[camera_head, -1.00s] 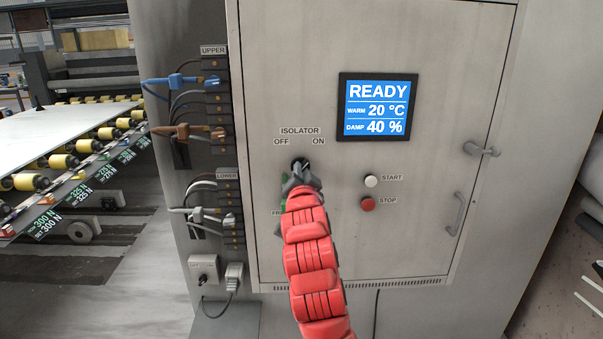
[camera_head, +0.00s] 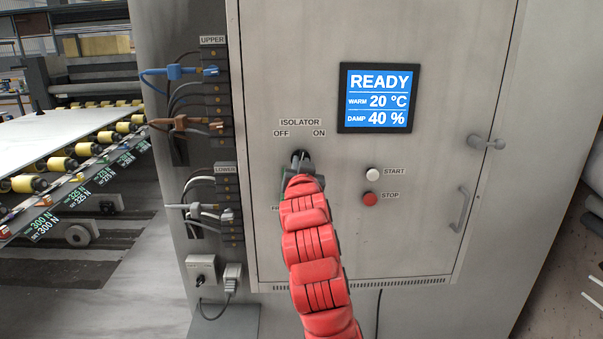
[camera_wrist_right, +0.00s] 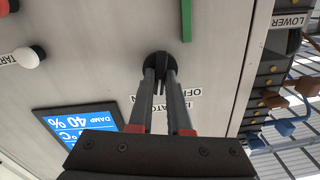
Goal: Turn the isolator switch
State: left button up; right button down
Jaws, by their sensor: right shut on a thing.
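The isolator switch (camera_head: 300,156) is a dark knob on the grey cabinet door, below the ISOLATOR label with OFF at left and ON at right. In the right wrist view its round black base (camera_wrist_right: 161,62) shows between the fingertips. My right gripper (camera_head: 301,168) is at the knob, its two grey fingers (camera_wrist_right: 161,88) shut on it. My red right arm comes up from below and hides the area under the knob. The knob's pointing direction is hard to tell. My left gripper is not in view.
A screen (camera_head: 378,98) reads READY, 20 °C and 40 %. A white START button (camera_head: 373,174) and red STOP button (camera_head: 370,199) sit right of the knob. Cable terminals (camera_head: 217,100) line the left side. A door handle (camera_head: 459,210) projects at right.

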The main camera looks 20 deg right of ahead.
jog(key=shift+a+n+p, duration=0.1)
jog(key=shift+n+p, duration=0.55)
jog(key=shift+n, duration=4.55)
jog(key=c, duration=0.9)
grip_release()
jog(key=shift+o, duration=0.2)
jog(key=shift+f, duration=0.1)
